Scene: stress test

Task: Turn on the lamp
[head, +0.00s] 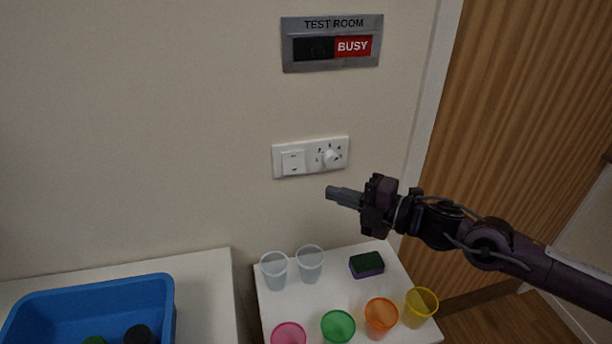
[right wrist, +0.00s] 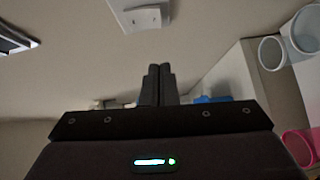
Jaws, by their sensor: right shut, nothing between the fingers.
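A white wall plate (head: 311,157) holds a square rocker switch (head: 293,162) on its left and a round dial knob (head: 331,157) on its right. The plate also shows at the top of the right wrist view (right wrist: 142,16), partly cut off. No lamp shows in either view. My right gripper (head: 330,192) is shut and empty. It is below and slightly right of the plate, its fingertips pointing left, apart from the plate. Its closed fingers show in the right wrist view (right wrist: 159,70). My left gripper is not in view.
A "TEST ROOM BUSY" sign (head: 332,43) is on the wall above. Below stands a white table (head: 335,283) with several cups and a green-and-purple sponge (head: 366,264). A blue bin (head: 60,297) is at lower left. A wooden door (head: 500,130) is on the right.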

